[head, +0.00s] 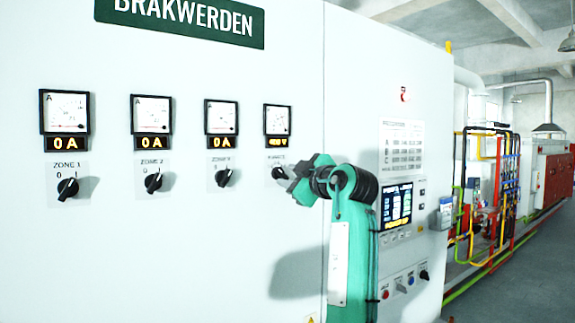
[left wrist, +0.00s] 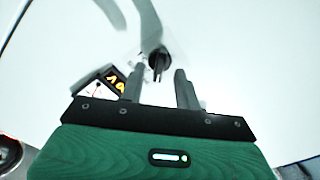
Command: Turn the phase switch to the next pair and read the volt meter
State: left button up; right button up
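The phase switch (head: 279,172) is a small black knob on a pale label, rightmost in the row, partly hidden by my left gripper. In the left wrist view the black knob (left wrist: 158,66) appears ahead, in line with the gap between the fingers. My left gripper (head: 292,180) is open at the switch; in the wrist view its two fingers (left wrist: 160,78) stand apart on either side of the knob. I cannot tell whether they touch it. The volt meter (head: 278,119) is above the switch, its lit reading ending in V but too small to read surely. My right gripper is out of view.
Three ammeters with 0 A readouts (head: 66,143) and their zone switches (head: 68,187) lie to the left. A screen (head: 396,206) and buttons (head: 386,294) are on the cabinet face to the right. Pipes (head: 480,200) and open floor lie beyond.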

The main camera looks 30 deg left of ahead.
pick_arm(q)
jog(key=shift+w+a+r, duration=0.1)
jog(key=shift+w+a, duration=0.15)
jog(key=shift+a, duration=0.4)
jog(key=shift+w+a, duration=0.1)
jog(key=shift+a, duration=0.05)
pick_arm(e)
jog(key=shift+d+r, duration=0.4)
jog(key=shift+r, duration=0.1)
pick_arm(q)
grip_shut()
